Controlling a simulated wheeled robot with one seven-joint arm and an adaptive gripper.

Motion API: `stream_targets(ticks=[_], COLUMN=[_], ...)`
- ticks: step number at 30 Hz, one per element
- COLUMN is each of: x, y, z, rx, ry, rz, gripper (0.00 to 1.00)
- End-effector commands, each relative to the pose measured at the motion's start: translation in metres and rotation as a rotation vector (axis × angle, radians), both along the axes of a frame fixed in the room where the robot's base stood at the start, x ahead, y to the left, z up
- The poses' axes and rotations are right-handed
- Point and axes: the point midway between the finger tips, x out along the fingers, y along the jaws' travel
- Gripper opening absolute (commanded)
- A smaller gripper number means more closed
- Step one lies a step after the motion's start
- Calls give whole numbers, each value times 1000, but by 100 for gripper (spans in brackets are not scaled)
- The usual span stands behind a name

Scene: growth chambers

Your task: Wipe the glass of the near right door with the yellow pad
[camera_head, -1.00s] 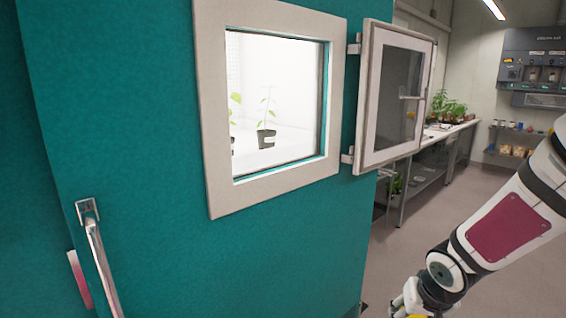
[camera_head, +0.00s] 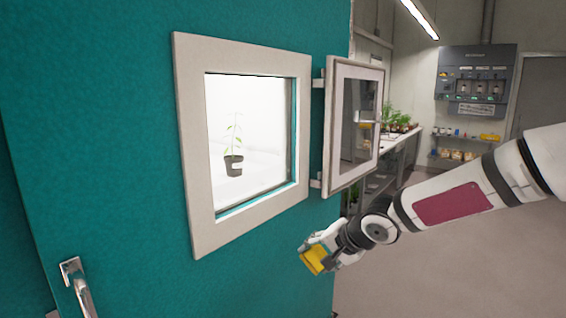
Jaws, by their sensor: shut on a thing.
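My gripper (camera_head: 318,251) is shut on the yellow pad (camera_head: 313,261). It holds the pad in the air, below and right of the window of a large teal door (camera_head: 105,150). The window glass (camera_head: 250,115) has a thick pale frame (camera_head: 195,170), and a potted plant shows behind it. The pad appears apart from both frame and glass. A smaller framed pane (camera_head: 355,120) stands swung open on hinges at the right of the window. The fingers are partly hidden by the gripper body.
A metal door handle (camera_head: 75,280) sticks out at the lower left. Behind the open pane, a long bench (camera_head: 400,143) carries plants. A grey wall unit (camera_head: 477,75) and a shelf with small items stand at the back. The floor (camera_head: 450,270) at the right is clear.

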Motion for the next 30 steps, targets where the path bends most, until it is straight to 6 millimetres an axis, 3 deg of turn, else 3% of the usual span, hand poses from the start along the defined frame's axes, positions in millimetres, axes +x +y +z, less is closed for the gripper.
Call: stream_targets(ticks=[14, 17, 24, 30], x=[6, 7, 6, 4], y=[33, 43, 74, 86], z=[56, 81, 176, 221], rx=[245, 336, 618, 725], ry=[-110, -162, -348, -413], rz=[-120, -161, -259, -267], gripper=[30, 30, 30, 30])
